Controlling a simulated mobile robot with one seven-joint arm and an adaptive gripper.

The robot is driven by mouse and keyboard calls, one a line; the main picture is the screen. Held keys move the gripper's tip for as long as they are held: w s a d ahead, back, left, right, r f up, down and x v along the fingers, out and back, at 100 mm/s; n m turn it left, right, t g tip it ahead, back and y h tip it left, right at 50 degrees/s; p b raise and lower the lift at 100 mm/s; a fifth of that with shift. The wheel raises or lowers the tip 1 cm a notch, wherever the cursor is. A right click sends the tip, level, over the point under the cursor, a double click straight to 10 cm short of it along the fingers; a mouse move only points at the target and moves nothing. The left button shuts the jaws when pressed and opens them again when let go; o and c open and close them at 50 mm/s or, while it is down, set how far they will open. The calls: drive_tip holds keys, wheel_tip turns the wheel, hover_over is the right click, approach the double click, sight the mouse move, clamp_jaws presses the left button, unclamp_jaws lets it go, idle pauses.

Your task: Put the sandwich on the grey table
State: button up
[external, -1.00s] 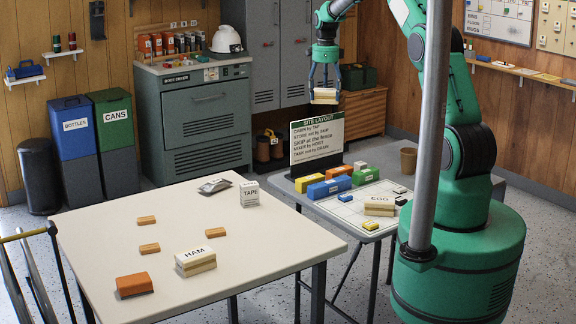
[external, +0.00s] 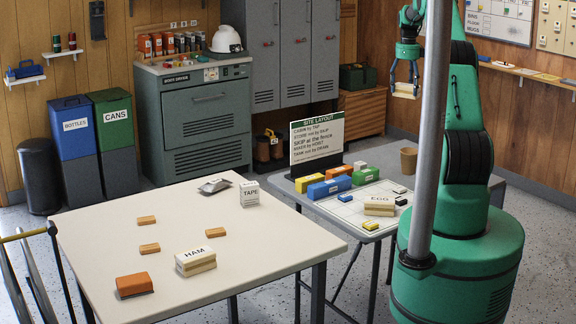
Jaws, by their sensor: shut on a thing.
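My gripper (external: 404,78) is high at the upper right, shut on a sandwich (external: 405,91), a pale block with a tan layer. Any label on it is too small to read. It hangs in the air above and behind the far right part of the grey table (external: 381,157). A sandwich labelled EGG (external: 380,208) lies on the white grid sheet on the grey table. A sandwich labelled HAM (external: 195,262) lies on the cream table (external: 110,215).
The grey table also holds a sign board (external: 317,138), a brown cup (external: 408,160) and several coloured blocks (external: 339,172). A grey pole (external: 432,120) stands in front of my arm. Orange blocks and a TAPE box (external: 249,193) are on the cream table.

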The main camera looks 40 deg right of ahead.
drive_tip(key=shift+s+d+f, duration=0.3)
drive_tip(key=shift+d, duration=0.2)
drive_tip(key=shift+s+d+f, duration=0.3)
drive_tip(key=shift+d, duration=0.2)
wheel_tip(320, 180, down, 17)
drive_tip(key=shift+r, duration=0.15)
drive_tip(key=shift+w, duration=0.1)
drive_tip(key=shift+f+b, duration=0.7)
drive_tip(key=shift+f, duration=2.45)
drive_tip(key=shift+f+b, duration=0.45)
drive_tip(key=shift+f, duration=1.4)
drive_tip(key=shift+f, duration=0.1)
